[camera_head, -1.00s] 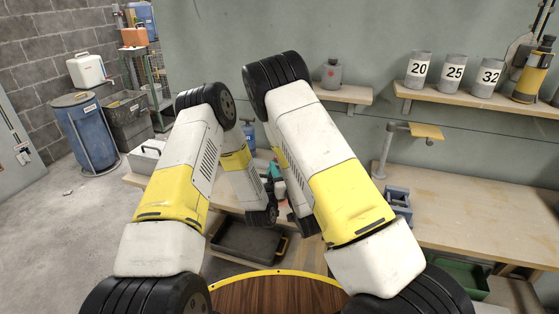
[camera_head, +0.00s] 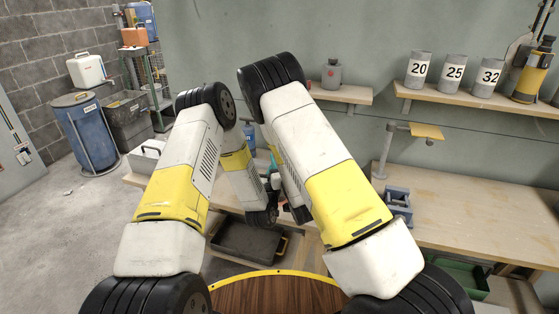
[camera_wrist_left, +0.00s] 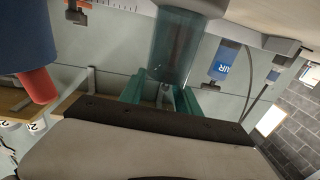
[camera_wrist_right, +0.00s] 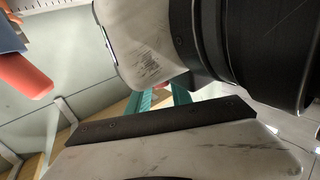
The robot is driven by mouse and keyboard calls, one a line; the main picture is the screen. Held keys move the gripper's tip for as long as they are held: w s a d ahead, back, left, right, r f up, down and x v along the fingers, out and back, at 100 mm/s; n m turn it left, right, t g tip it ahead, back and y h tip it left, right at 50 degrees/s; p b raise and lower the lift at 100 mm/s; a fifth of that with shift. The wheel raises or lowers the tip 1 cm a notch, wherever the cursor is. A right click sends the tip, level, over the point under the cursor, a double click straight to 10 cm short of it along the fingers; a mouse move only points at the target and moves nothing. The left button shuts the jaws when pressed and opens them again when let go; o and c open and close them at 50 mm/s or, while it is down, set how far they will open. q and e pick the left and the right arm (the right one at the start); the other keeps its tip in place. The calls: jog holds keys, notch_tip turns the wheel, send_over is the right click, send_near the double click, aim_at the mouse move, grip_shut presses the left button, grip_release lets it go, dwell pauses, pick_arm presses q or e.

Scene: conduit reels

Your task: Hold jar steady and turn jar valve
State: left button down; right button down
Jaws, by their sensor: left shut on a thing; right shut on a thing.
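A see-through teal jar (camera_wrist_left: 172,48) shows in the left wrist view, with a darker upright core inside. The green fingers of my left gripper (camera_wrist_left: 160,97) reach its near end and are shut on it. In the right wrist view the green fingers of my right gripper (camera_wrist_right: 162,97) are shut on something. In the head view my arms hide the jar and most of both grippers.
A wooden workbench (camera_head: 480,215) runs to the right, with a grey-blue clamp block (camera_head: 398,204) on it. A red-ended blue part (camera_wrist_left: 38,85) is close by in the left wrist view. A black bin (camera_head: 245,245) sits below the bench.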

jog(key=shift+d+y, duration=0.15)
jog(key=shift+y, duration=0.15)
jog(key=n+y, duration=0.1)
jog(key=n+g+y, duration=0.1)
jog(key=y, duration=0.1)
jog(key=n+g+y, duration=0.1)
jog(key=shift+w+d+n, duration=0.2)
jog(key=shift+d+n, duration=0.1)
jog(key=shift+w+n+g+y, duration=0.1)
jog(key=shift+n+g+y, duration=1.7)
jog(key=shift+g+y, duration=0.45)
jog(key=shift+y, duration=0.25)
jog(key=shift+d, duration=0.1)
jog(key=c, duration=1.1)
grip_release()
jog(key=v, duration=1.2)
jog(key=shift+r, duration=0.1)
